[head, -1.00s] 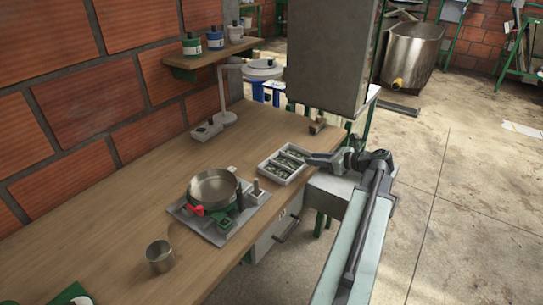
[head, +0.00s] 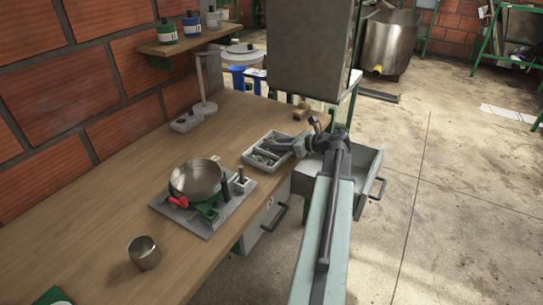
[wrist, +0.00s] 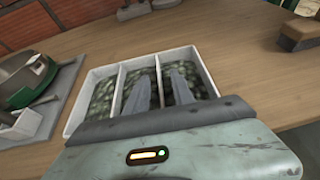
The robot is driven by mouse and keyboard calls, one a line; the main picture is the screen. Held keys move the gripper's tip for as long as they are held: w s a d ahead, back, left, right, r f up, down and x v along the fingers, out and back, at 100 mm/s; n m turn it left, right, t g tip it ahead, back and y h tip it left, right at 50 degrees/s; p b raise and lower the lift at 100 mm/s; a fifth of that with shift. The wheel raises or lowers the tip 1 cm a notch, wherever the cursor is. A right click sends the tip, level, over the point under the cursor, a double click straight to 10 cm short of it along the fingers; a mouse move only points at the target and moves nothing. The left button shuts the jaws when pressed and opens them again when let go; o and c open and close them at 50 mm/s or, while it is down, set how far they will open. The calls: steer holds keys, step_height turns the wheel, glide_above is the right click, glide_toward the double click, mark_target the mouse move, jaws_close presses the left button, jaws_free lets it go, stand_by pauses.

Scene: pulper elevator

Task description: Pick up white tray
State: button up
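The white tray (head: 255,163) lies on the wooden bench near its right edge. It has three compartments holding dark green bits. In the wrist view the tray (wrist: 146,62) fills the middle, with its near edge hidden behind my gripper. My gripper (wrist: 157,76) is open, its two fingers apart and pointing into the tray. The fingers lie on either side of the right-hand divider; I cannot tell whether they touch it. In the head view my gripper (head: 272,145) reaches over the tray from the right.
A metal pan (head: 196,178) sits on a device with a grey base left of the tray. A metal cup (head: 143,252) stands nearer. An open drawer (head: 363,187) juts out beside my arm. A grey cabinet (head: 308,45) hangs above. A brush-like block (wrist: 298,35) lies at the right.

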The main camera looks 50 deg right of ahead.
jaws_close()
steer(key=shift+s+r, duration=0.1)
stand_by(1.2)
